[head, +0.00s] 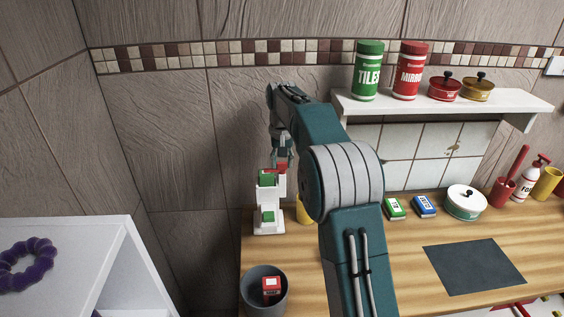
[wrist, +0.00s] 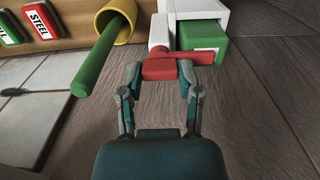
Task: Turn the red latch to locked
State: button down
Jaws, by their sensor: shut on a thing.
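The red latch (wrist: 203,57) shows in the wrist view in front of a white stand, with one red arm reaching right across a green block (wrist: 212,46). My gripper (wrist: 161,71) has its two fingers closed on the near red part of the latch. In the head view the red latch (head: 282,167) is a small red patch under my gripper (head: 280,160), at the top of the white stand (head: 267,223). My arm and fingers hide part of the latch. Its locked marking cannot be read.
A yellow cup (wrist: 127,33) with a green stick (wrist: 98,60) is left of the latch. A grey bin (head: 263,302) holding a red box (head: 271,286) stands in front. A shelf (head: 440,101) with tins is at right. A dark mat (head: 474,265) lies clear on the counter.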

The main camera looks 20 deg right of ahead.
jog(key=shift+f, duration=0.2)
jog(key=shift+c, duration=1.4)
grip_release()
jog(key=shift+r, duration=0.1)
notch_tip(320, 180, up, 12)
jog(key=shift+w+a, duration=0.1)
